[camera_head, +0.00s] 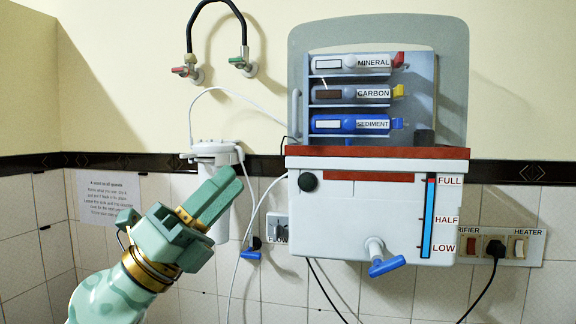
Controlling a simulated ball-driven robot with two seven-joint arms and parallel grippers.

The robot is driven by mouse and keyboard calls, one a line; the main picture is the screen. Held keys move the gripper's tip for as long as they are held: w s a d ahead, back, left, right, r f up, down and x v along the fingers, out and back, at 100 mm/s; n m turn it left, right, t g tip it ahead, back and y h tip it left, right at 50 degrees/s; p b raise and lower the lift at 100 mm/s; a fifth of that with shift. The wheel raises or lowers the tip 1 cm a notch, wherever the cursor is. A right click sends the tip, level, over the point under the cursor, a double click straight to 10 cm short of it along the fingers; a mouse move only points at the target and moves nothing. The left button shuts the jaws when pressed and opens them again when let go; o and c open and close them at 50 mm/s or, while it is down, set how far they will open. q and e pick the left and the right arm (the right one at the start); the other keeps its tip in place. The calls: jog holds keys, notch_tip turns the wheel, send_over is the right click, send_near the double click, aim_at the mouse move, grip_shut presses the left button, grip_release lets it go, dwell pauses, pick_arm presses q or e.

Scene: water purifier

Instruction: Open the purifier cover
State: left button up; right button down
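The water purifier (375,205) hangs on the wall, right of centre, with a white tank below and a red-brown ledge above it. Its upper part is exposed and shows mineral, carbon and sediment cartridges on shelves. A grey panel with rounded top corners (420,32), which looks like the cover, stands upright around and above the cartridges. A small light handle (295,114) is at its left edge. My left gripper (233,177) is left of the purifier, apart from it, pointing up and right. Its fingers look together with nothing held. My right gripper is not in view.
A white filter unit (217,152) with tubing is behind my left gripper. A black pipe with taps (243,62) is above. A blue-handled tap (386,266) sticks out below the tank. Switches and a plug (496,246) are at right.

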aim_at(289, 111)
pick_arm(q)
notch_tip(289, 111, up, 5)
jog(key=d+m+g+y, duration=0.3)
jog(key=m+g, duration=0.2)
jog(key=m, duration=0.2)
jog(key=w+a+r+n+t+y, duration=0.2)
jog(key=w+a+r+t+y, duration=0.1)
jog(key=a+r+t+y, duration=0.3)
jog(key=shift+g+y, duration=0.5)
jog(key=shift+y, duration=0.2)
jog(key=p+x, duration=0.8)
jog(key=x, duration=0.8)
jog(key=shift+w+d+r, duration=0.1)
jog(key=shift+w+r, duration=0.05)
jog(key=shift+w, duration=0.15)
grip_shut()
